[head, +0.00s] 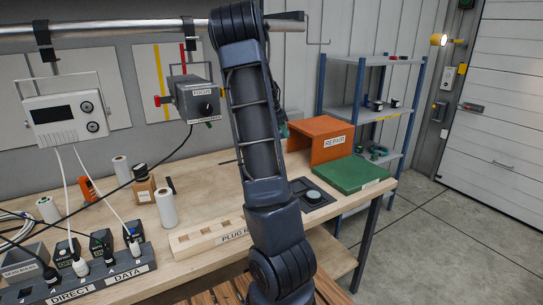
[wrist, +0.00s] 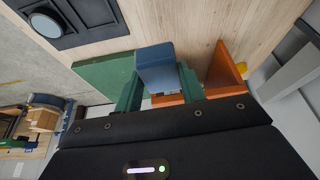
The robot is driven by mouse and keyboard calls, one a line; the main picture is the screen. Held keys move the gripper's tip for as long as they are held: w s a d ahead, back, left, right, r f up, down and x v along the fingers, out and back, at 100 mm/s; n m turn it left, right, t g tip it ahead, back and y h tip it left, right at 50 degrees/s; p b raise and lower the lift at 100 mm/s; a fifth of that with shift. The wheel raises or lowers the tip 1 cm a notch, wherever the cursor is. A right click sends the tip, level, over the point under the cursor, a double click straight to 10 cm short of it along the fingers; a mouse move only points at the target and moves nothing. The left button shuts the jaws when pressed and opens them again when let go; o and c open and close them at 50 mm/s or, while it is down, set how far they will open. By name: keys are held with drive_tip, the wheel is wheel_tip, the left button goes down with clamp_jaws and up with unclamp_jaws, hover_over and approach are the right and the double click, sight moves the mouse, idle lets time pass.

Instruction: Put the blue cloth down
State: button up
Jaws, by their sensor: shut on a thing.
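The blue cloth (wrist: 155,66) looks like a compact folded block in the wrist view. My gripper (wrist: 160,88) is shut on it, with a dark green finger on either side. The cloth hides part of the bench behind it. The green mat or board (wrist: 102,76) lies beyond and to the left of the cloth in the wrist view. In the head view this green board (head: 352,174) lies at the bench's right end. My arm covers the gripper there, and I cannot make out the cloth.
An orange REPAIR bin (head: 320,139) stands behind the green board, and a dark panel with a round disc (head: 313,196) lies left of it. A wooden plug rack (head: 205,238), white rolls (head: 166,208) and cables occupy the bench's left. Shelves (head: 365,112) stand beyond.

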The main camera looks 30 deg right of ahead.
drive_tip(key=w+a+n+t, duration=0.1)
drive_tip(key=w+a+n, duration=0.4)
drive_tip(key=w, duration=0.6)
drive_tip(key=shift+m+t, duration=0.3)
drive_tip(key=shift+m, duration=0.2)
drive_tip(key=f, duration=1.3)
drive_tip(key=a+f, duration=0.1)
drive_tip(key=f, duration=0.5)
drive_tip(key=shift+w+f, duration=0.2)
drive_tip(key=shift+f, duration=0.15)
drive_tip(key=shift+a+f, duration=0.1)
drive_tip(key=o, duration=0.9)
drive_tip(key=shift+y, duration=0.3)
drive_tip(key=shift+o, duration=0.2)
drive_tip(key=v, duration=0.7)
drive_tip(key=shift+r, duration=0.3)
drive_tip(key=shift+a, duration=0.1)
